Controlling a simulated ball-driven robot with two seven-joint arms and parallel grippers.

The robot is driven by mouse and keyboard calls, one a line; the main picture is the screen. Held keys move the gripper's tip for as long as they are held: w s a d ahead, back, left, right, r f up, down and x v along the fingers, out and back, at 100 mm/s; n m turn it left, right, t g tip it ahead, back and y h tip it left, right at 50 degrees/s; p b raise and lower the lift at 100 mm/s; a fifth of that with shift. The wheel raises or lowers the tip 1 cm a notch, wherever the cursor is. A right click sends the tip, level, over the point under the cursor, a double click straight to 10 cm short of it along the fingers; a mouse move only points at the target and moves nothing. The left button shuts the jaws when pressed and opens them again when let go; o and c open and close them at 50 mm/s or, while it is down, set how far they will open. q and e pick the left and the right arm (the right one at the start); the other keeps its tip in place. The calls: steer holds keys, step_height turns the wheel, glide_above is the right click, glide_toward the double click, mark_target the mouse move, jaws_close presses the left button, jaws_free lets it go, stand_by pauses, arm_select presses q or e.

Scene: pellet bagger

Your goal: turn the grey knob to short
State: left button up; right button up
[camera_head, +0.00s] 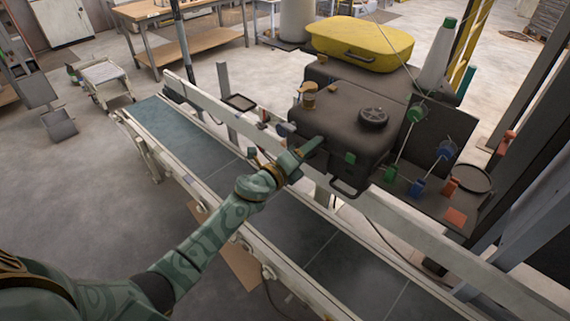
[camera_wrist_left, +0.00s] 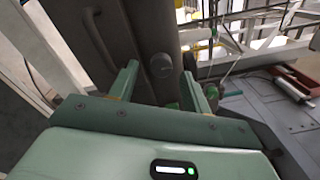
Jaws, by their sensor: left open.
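The grey knob (camera_wrist_left: 162,66) is a small round knob on the dark face of the bagger in the left wrist view. I cannot make out its pointer or the short mark. My left gripper (camera_wrist_left: 160,76) is open, with one green finger on each side of the knob in that view. The knob appears beyond the fingertips, and I cannot tell whether they touch it. In the head view my left gripper (camera_head: 304,154) is at the near side of the dark bagger box (camera_head: 345,135), and the knob is hidden there. My right gripper is not in view.
A conveyor (camera_head: 215,150) with a pale rail runs below my left arm. A dark round cap (camera_head: 374,117) is on top of the box, with a yellow case (camera_head: 360,42) behind. Green and blue levers (camera_head: 418,112) stand to the right.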

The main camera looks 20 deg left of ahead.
arm_select(q)
steer(key=v, duration=1.4)
steer(key=shift+s+b, duration=0.3)
steer(key=shift+b, duration=0.1)
steer(key=shift+a, duration=0.15)
